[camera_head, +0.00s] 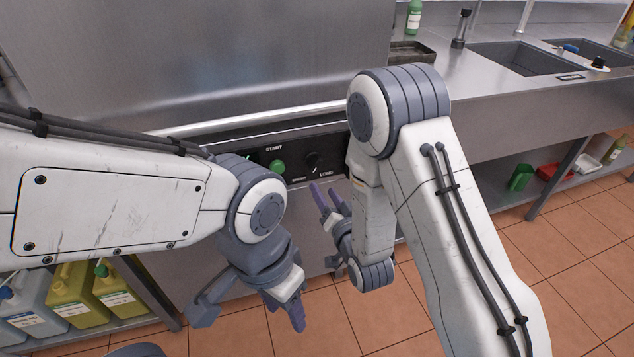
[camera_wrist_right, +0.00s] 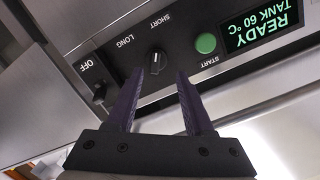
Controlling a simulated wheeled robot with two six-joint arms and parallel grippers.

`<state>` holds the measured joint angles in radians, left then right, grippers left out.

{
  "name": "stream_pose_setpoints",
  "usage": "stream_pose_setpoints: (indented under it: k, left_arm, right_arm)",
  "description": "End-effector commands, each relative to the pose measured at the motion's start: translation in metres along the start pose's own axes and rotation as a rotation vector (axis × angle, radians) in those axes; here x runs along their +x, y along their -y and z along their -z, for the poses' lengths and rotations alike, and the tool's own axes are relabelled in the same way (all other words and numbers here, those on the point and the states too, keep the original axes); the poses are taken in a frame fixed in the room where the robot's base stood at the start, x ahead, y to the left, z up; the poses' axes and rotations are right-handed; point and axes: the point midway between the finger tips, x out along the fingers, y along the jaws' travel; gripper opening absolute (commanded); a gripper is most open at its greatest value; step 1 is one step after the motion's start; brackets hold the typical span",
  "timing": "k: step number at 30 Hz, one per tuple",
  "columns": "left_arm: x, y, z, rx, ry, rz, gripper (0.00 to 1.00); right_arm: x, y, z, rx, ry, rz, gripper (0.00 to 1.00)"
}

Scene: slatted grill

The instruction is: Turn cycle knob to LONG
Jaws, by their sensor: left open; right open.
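The cycle knob (camera_wrist_right: 155,62) is a small black dial with a white mark on the dark control panel. In the right wrist view the mark points up, seemingly nearer the SHORT label than the LONG label. The knob also shows in the head view (camera_head: 312,159). My right gripper (camera_wrist_right: 160,73) is open, with one dark purple finger to each side of the knob as seen in the wrist view. In the head view the fingers (camera_head: 328,192) are below and in front of the panel, apart from the knob. My left gripper (camera_head: 252,312) is open and empty, low in front of the machine.
The green START button (camera_wrist_right: 205,43) and lit display (camera_wrist_right: 262,25) sit beside the knob. A switch (camera_wrist_right: 99,93) by the OFF label is on its other side. A horizontal handle bar (camera_head: 265,118) runs above the panel. Jugs (camera_head: 75,290) stand on a low shelf at left.

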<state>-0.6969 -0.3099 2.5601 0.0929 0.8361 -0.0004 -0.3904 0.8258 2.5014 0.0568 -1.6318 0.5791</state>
Motion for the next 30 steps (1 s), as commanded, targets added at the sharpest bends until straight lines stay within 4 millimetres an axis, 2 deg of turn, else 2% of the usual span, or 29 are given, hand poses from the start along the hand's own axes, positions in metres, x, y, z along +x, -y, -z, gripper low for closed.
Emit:
stream_pose_setpoints:
  k: [1,3,8,11,21,25,30]
  left_arm:
    - [0.009,0.001,0.0,0.0,0.0,0.0,0.5]
    - [0.012,0.001,-0.001,0.0,0.0,0.0,0.5]
    - [0.013,0.001,-0.001,0.0,0.0,0.0,0.5]
    - [0.011,0.001,-0.001,0.0,0.0,0.0,0.5]
    - [0.008,0.001,0.0,0.0,0.0,0.0,0.5]
    - [0.008,0.001,0.0,0.0,0.0,0.0,0.5]
    - [0.008,0.001,0.0,0.0,0.0,0.0,0.5]
  right_arm:
    - [-0.001,-0.009,-0.007,0.013,-0.031,0.011,0.53]
    - [-0.003,-0.013,-0.006,0.03,-0.072,0.03,0.53]
    - [-0.001,-0.014,-0.002,0.045,-0.115,0.053,0.53]
    - [0.01,-0.013,0.002,0.046,-0.119,0.056,0.53]
    - [0.072,-0.009,0.009,0.044,-0.118,0.056,0.53]
    - [0.088,-0.009,0.009,0.044,-0.116,0.055,0.53]
    - [0.098,-0.009,0.01,0.044,-0.114,0.053,0.53]
